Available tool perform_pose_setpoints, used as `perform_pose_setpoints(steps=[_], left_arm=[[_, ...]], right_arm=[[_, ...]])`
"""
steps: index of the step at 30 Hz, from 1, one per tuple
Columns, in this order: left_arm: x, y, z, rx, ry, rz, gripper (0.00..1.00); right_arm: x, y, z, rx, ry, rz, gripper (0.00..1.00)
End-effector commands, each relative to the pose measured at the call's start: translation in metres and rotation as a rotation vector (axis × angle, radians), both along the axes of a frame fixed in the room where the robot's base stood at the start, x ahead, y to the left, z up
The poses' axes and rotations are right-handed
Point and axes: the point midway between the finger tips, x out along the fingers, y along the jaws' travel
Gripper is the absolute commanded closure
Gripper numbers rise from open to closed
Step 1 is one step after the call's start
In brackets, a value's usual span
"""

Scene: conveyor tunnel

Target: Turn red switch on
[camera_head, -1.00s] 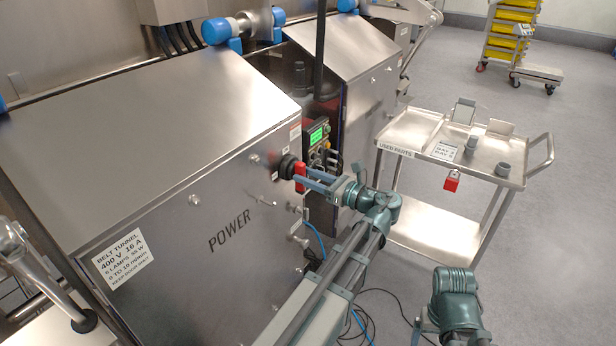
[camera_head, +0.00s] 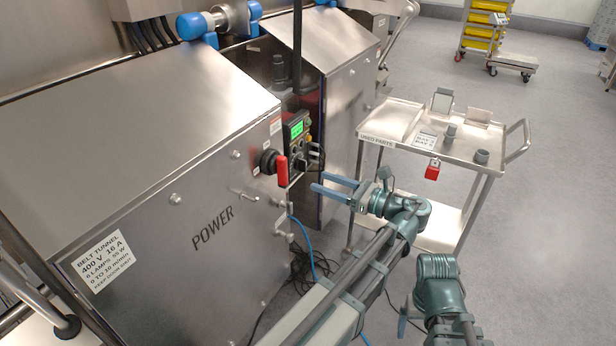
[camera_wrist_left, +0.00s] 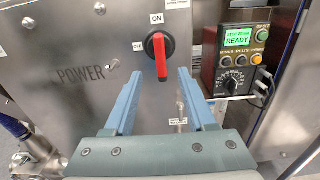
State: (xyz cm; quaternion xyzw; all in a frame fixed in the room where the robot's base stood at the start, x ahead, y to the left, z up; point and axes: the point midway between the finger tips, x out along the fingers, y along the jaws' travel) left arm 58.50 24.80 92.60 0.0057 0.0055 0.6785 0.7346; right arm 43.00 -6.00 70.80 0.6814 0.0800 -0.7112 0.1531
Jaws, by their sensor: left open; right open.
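The red switch (camera_head: 282,170) is a red handle on a round black base, on the front of the steel POWER cabinet (camera_head: 150,215). In the left wrist view the red handle (camera_wrist_left: 162,62) stands nearly vertical, in line with the ON label (camera_wrist_left: 157,18) above it; the OFF label (camera_wrist_left: 138,47) is at its left. My left gripper (camera_head: 318,181) is open and empty, apart from the handle, to its right in the head view. In the wrist view its fingers (camera_wrist_left: 161,78) point towards the switch. My right gripper (camera_head: 403,322) is low at the bottom, partly hidden, and open.
A control box with a green READY display (camera_wrist_left: 237,39) is right of the switch. A steel cart (camera_head: 400,150) marked USED PARTS, with a red padlock (camera_head: 432,170) at its edge, stands behind my left gripper. Cables hang below the cabinet.

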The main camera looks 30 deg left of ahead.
Motion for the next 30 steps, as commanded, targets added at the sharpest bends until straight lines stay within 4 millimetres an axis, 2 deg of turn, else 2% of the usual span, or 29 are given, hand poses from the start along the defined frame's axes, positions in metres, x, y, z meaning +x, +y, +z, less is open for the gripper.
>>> perform_pose_setpoints(steps=[3, 9, 24, 27, 29, 30], left_arm=[[0.0, -0.017, 0.0, 0.0, 0.0, -0.002, 0.44], [-0.002, -0.028, 0.0, 0.0, 0.0, 0.0, 0.44], [-0.003, -0.027, -0.002, -0.008, -0.004, 0.001, 0.44], [-0.008, -0.017, -0.016, -0.079, -0.052, 0.007, 0.44], [-0.014, -0.008, -0.035, -0.166, -0.113, 0.018, 0.44], [-0.019, -0.001, -0.051, -0.244, -0.169, 0.034, 0.44]], right_arm=[[0.0, 0.0, 0.0, 0.0, 0.0, 0.0, 0.09], [0.0, 0.0, 0.0, 0.0, 0.0, 0.0, 0.09], [0.0, 0.0, 0.0, 0.0, 0.0, 0.0, 0.09], [0.0, 0.0, 0.0, 0.0, 0.0, 0.0, 0.09], [0.0, 0.0, 0.0, 0.0, 0.0, 0.0, 0.09], [0.0, 0.0, 0.0, 0.0, 0.0, 0.0, 0.09]])
